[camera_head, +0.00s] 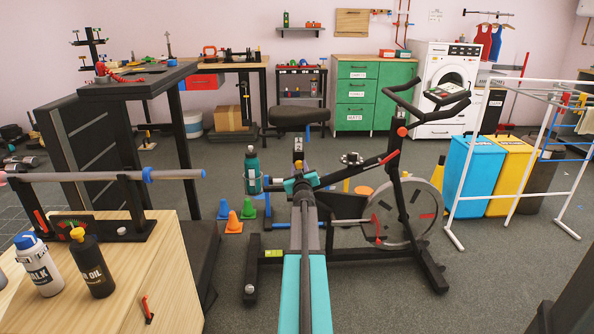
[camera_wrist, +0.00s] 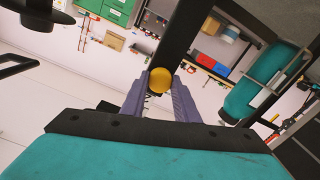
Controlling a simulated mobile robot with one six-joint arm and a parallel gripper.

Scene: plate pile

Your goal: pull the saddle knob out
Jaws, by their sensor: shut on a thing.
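The saddle knob (camera_wrist: 160,80) is a round yellow knob, seen in the wrist view between the tips of my gripper (camera_wrist: 160,88). My gripper's two grey fingers are shut on it from either side. A dark post (camera_wrist: 190,32) stands just behind the knob. I cannot tell how far the knob stands out from the post.
A teal bottle (camera_head: 251,162) is mounted close left of the post; it also shows in the wrist view (camera_wrist: 262,82). The handlebar (camera_head: 408,108) and flywheel (camera_head: 408,213) are to the right. Small cones (camera_head: 234,222) stand at left. A wooden bench (camera_head: 165,270) is front left.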

